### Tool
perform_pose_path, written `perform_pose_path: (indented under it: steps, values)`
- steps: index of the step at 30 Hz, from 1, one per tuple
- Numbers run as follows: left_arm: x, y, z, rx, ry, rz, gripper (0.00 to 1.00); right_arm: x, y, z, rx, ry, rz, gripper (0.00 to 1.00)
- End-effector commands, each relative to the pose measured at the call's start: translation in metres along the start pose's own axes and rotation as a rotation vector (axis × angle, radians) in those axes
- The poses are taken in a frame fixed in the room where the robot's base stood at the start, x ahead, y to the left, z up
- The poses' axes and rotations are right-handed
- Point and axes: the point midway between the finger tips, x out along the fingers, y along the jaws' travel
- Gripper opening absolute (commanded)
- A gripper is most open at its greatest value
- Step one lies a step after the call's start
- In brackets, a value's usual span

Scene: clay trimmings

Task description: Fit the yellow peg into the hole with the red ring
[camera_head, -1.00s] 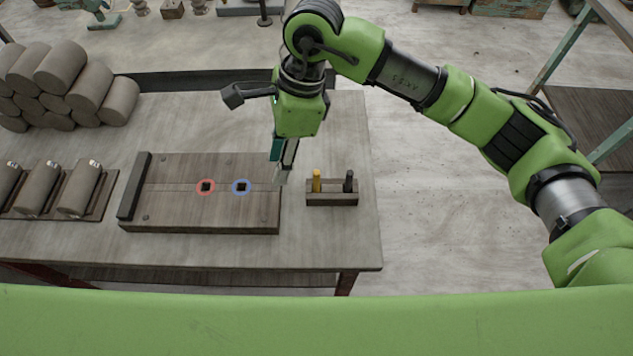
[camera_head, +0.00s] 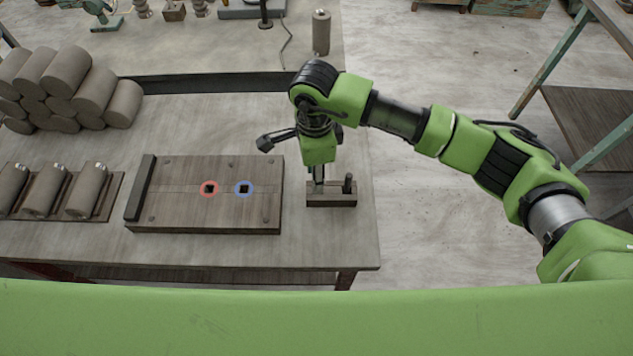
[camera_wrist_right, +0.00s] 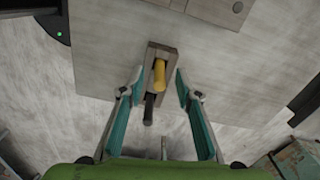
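The yellow peg (camera_wrist_right: 160,75) stands in a small wooden holder (camera_head: 331,200) beside a black peg (camera_head: 348,184); the black peg also shows in the right wrist view (camera_wrist_right: 149,108). In the head view my right gripper (camera_head: 318,182) hides the yellow peg. In the right wrist view this gripper (camera_wrist_right: 158,78) is open, its teal fingers apart on either side of the pegs and touching neither. The red ring (camera_head: 201,189) surrounds a square, empty hole in the wooden board (camera_head: 180,215), left of the holder. My left gripper is not in view.
A blue ring (camera_head: 244,196) surrounds a second square hole, right of the red one. A dark raised bar (camera_head: 140,187) edges the board's left side. Clay cylinders (camera_head: 85,190) lie on a rack at the left, with more stacked behind. The table between board and holder is clear.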

Motion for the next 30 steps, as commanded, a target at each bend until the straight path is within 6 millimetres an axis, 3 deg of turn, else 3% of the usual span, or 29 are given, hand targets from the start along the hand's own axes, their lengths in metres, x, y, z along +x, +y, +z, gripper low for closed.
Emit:
perform_pose_path:
  steps: [2, 7, 15, 19, 30]
  values:
    - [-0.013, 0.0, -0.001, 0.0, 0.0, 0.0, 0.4, 0.009, 0.002, -0.002, 0.001, 0.0, 0.006, 0.31]
    - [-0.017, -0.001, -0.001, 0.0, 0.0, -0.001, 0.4, 0.031, 0.001, -0.001, 0.0, 0.0, 0.003, 0.31]
    - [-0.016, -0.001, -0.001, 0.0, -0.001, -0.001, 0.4, 0.036, 0.0, -0.001, -0.001, -0.001, 0.0, 0.31]
    - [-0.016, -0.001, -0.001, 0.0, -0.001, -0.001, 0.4, 0.036, 0.0, -0.001, -0.001, -0.001, 0.0, 0.0]
    - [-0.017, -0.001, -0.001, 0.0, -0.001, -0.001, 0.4, 0.034, 0.0, -0.001, 0.0, -0.001, 0.0, 0.0]
